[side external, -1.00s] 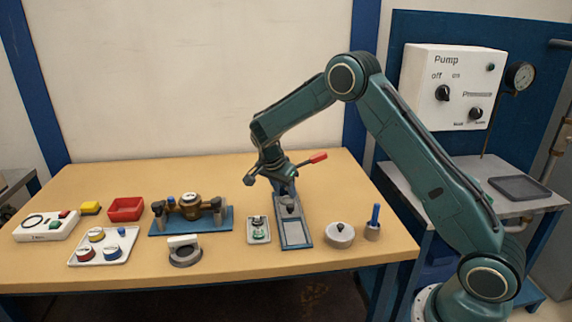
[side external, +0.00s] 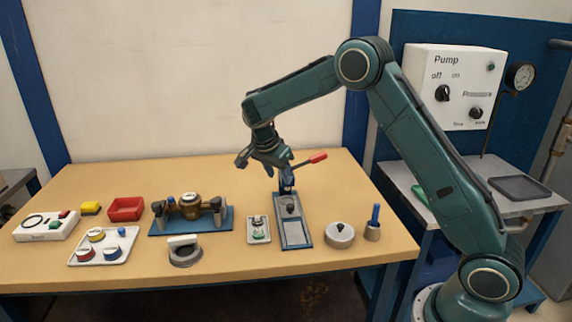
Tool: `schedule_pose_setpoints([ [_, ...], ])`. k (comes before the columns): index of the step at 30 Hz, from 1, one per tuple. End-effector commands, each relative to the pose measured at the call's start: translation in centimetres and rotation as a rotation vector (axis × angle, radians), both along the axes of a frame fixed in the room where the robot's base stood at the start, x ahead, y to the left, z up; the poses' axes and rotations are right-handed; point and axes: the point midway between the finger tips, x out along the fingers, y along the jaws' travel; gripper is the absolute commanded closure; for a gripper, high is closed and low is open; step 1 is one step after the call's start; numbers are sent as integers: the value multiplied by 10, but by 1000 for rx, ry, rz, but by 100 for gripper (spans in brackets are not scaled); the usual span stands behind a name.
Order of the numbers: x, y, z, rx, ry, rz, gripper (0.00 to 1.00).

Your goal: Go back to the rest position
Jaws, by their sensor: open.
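My gripper (side external: 266,172) hangs over the back middle of the wooden table (side external: 330,190), on the end of my green arm. It is open and I see nothing held in it. It is just left of the red-handled lever of the blue-framed press (side external: 290,222). Whether the fingers are clear of the lever post behind them I cannot tell. The tips are small and partly blurred in this view.
A round grey weight (side external: 340,235) and a blue-handled tool (side external: 373,224) stand right.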

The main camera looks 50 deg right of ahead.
Motion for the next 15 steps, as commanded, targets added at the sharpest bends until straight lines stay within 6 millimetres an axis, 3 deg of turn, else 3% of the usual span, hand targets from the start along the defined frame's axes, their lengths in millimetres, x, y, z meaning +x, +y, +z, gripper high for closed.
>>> schedule_pose_setpoints([
  [8, -14, 7, 30, 22, -4, 97, 55],
  [15, -45, 22, 76, 53, -9, 279, 55],
])
